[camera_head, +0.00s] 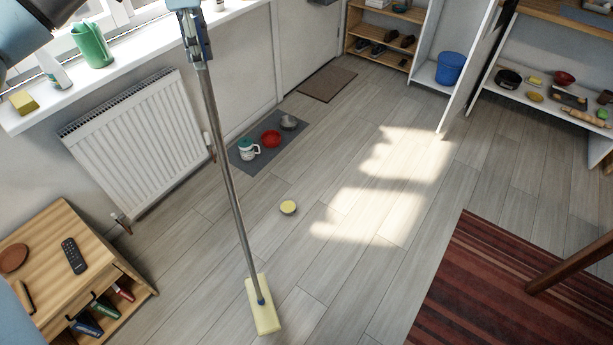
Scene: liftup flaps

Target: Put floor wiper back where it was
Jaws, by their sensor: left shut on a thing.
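The floor wiper has a long grey pole (229,172) and a yellow block-shaped head (262,312) with a small blue joint. The pole runs down from the top of the view, slightly tilted, and the head is at the bottom centre, over the wooden floor. I cannot tell whether the head touches the floor. My left gripper (197,48) is shut on the upper part of the pole, in front of the wall by the window sill. My right gripper is out of view.
A white radiator (140,140) and a wooden cabinet (65,265) with a remote stand at left. A grey mat (243,166) with bowls and a mug lies behind the pole. A yellow round item (288,207) is on the floor.

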